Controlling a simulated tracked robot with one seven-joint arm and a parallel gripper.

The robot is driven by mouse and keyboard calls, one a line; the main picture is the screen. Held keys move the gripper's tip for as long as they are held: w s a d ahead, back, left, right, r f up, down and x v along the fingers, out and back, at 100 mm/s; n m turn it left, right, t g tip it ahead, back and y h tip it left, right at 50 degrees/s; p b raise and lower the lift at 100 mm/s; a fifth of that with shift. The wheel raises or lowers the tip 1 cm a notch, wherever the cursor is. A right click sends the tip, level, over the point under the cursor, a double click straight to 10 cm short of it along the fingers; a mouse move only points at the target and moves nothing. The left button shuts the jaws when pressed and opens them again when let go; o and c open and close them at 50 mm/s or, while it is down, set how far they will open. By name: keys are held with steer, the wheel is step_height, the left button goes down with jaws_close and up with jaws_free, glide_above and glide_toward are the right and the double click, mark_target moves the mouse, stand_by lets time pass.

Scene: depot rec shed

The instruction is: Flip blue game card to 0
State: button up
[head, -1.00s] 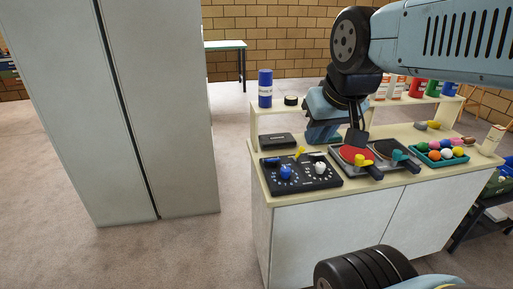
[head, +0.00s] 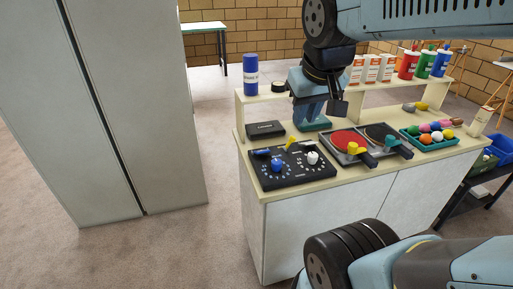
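A black scoring board (head: 293,178) lies on the left part of the pale counter. It carries a blue knob (head: 277,165), a white knob (head: 312,158), a small blue piece (head: 261,152) at its back left edge and a yellow piece (head: 291,143) at the back middle. I cannot tell which piece is the blue game card, and no digit on it is readable. My gripper (head: 337,108) hangs over the back of the counter, behind the red paddle and to the right of the board, apart from both. Its fingers are too small and dark to show whether they are open.
A red paddle (head: 346,141) and a black paddle (head: 380,133) lie right of the board, then a teal tray (head: 412,138) of coloured balls. A dark box (head: 265,129) sits behind the board. A raised shelf holds a blue can (head: 250,75) and bottles. A tall cabinet (head: 125,100) stands left.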

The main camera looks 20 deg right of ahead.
steer(key=w+a+f+n+g+h, duration=0.2)
steer(key=w+f+n+g+h, duration=0.3)
steer(key=w+f+h, duration=0.6)
steer(key=n+t+h, duration=0.3)
steer(key=n+t, duration=0.2)
glide_toward(263, 152)
steer(key=x, duration=1)
steer(key=shift+w+d+f, duration=0.1)
steer(key=shift+w+f, duration=0.3)
steer(key=shift+w, duration=0.1)
steer(key=shift+c, duration=0.4)
jaws_close()
